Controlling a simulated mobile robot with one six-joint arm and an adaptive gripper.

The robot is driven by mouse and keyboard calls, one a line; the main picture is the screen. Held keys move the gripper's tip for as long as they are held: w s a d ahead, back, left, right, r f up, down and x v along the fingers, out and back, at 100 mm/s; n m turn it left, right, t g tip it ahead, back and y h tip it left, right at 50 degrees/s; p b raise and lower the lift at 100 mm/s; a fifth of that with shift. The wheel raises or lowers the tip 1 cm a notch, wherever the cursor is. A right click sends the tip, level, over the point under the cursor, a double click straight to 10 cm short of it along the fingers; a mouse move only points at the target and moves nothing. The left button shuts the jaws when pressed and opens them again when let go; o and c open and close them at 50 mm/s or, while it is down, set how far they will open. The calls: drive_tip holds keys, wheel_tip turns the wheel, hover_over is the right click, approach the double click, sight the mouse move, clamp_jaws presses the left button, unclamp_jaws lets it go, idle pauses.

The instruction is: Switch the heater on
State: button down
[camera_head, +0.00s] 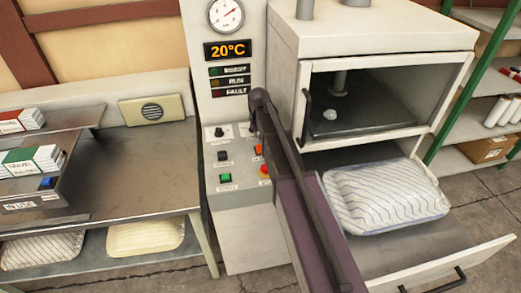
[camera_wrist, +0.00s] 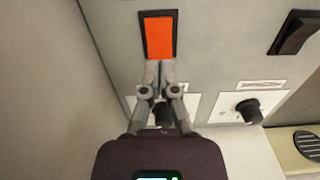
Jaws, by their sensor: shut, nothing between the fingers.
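The control panel (camera_head: 215,197) carries several knobs and switches below a display (camera_head: 228,50) reading 20°C. An orange rocker switch (camera_head: 258,149) sits at its upper right; it also shows in the wrist view (camera_wrist: 158,35). My gripper (camera_wrist: 160,64) is shut and empty, its fingertips at the lower edge of the orange switch in the wrist view. I cannot tell whether they touch it. A black rocker (camera_head: 222,155) and a black knob (camera_head: 218,132) are on the left of the panel. The gripper partly hides another knob (camera_wrist: 162,113). My arm hides part of the panel.
A green button (camera_head: 225,178) and a red button (camera_head: 264,170) are lower on the panel. To the right stand a windowed oven (camera_head: 380,35) and an open drawer (camera_head: 395,255) holding a striped pillow (camera_head: 385,195). A bench (camera_head: 150,165) is to the left.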

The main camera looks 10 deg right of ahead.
sight(259, 147)
drive_tip(key=shift+f+b, duration=1.25)
drive_tip(key=shift+f, duration=0.05)
idle(1.1)
drive_tip(key=shift+r, duration=0.15)
drive_tip(key=shift+r+p, duration=3.4)
drive_tip(key=shift+p, duration=0.2)
drive_tip(key=s, duration=2.4)
drive_tip(key=shift+s+d, duration=0.15)
drive_tip(key=shift+d, duration=0.05)
wheel_tip(259, 147, up, 12)
drive_tip(key=p, duration=1.2)
drive_tip(key=shift+r, duration=0.15)
